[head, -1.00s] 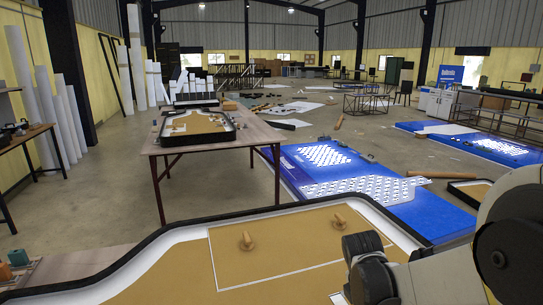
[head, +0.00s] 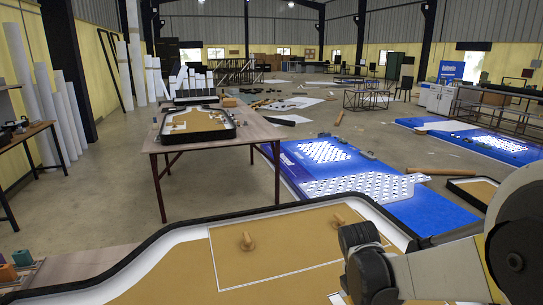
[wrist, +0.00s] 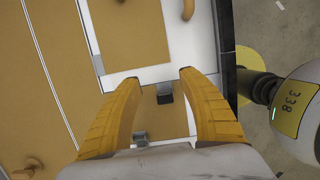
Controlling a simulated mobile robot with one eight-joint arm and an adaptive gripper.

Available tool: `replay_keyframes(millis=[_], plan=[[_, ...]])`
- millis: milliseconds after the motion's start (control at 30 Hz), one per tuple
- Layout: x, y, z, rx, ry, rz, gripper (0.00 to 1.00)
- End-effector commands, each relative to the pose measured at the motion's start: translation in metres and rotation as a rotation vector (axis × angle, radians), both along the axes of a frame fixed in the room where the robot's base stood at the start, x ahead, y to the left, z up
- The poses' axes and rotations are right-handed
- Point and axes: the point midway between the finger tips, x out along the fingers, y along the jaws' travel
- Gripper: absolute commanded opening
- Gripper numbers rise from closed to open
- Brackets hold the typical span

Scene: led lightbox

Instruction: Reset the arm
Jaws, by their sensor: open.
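My gripper (wrist: 160,82) shows in the wrist view as two yellow fingers spread wide apart. It is open, with nothing held between the fingers. Below it is the large lightbox tray, with a tan panel (wrist: 128,40), a white inner border and a black rim (wrist: 227,60). A small dark block (wrist: 165,98) and a small grey metal piece (wrist: 140,137) show between the fingers. In the head view my arm reaches in from the lower right over the tray (head: 150,240). The fingers are hidden there.
Two tan knobs (head: 247,242) (head: 338,220) stand up from the tray's panel. Behind it is a wooden table (head: 185,143) with a smaller tray (head: 197,125).

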Motion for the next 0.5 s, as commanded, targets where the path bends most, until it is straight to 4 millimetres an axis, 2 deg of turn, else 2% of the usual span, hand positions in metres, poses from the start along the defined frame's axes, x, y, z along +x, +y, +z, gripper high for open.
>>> replay_keyframes(millis=[67,167,267,400,500], plan=[[-0.002,0.000,0.004,0.005,-0.012,-0.021,0.49],[-0.009,0.003,0.020,0.029,-0.066,-0.119,0.49],[-0.024,0.007,0.046,0.084,-0.164,-0.308,0.49],[-0.052,0.016,0.085,0.213,-0.323,-0.659,0.49],[-0.074,0.023,0.106,0.328,-0.420,-0.915,0.49]])
